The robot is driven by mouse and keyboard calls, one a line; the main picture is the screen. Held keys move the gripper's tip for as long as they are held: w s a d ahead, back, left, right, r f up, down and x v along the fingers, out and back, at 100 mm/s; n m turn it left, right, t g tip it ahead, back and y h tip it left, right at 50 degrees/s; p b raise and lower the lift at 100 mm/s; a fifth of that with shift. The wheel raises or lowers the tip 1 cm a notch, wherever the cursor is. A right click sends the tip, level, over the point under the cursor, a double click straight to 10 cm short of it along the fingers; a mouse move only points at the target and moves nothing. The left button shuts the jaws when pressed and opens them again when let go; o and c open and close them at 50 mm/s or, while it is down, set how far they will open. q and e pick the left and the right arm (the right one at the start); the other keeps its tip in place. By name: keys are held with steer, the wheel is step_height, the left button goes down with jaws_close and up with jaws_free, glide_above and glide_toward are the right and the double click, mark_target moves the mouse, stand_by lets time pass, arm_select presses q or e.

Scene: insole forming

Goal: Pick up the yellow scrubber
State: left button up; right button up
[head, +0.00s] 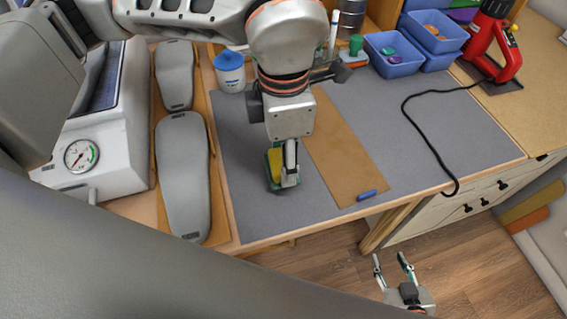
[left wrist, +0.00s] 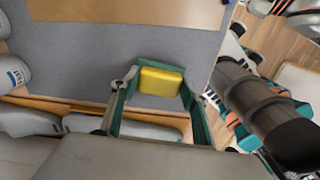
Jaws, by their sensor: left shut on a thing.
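The yellow scrubber (head: 260,155) is at my left gripper (head: 283,178), over the left part of the grey mat. In the left wrist view the scrubber (left wrist: 161,82) sits between the teal fingertips of my left gripper (left wrist: 160,90), which is shut on it. The left arm and fingers hide part of the scrubber in the head view. I cannot tell whether it touches the mat. My right gripper (head: 390,258) is open and empty, over the floor in front of the table.
The grey mat (head: 440,135) bears a brown strip (head: 340,150) and a blue marker (head: 366,195). Grey insole forms (head: 182,170) lie to the left, beside a gauge machine (head: 110,150). A blue-lidded jar (head: 230,72), blue bins (head: 393,56) and a red tool (head: 490,40) stand behind.

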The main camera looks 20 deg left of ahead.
arm_select(q)
step_height(320, 180, up, 16)
stand_by(0.3)
steer(key=shift+r, duration=0.1)
steer(key=shift+o, duration=0.7)
steer(key=shift+c, duration=0.2)
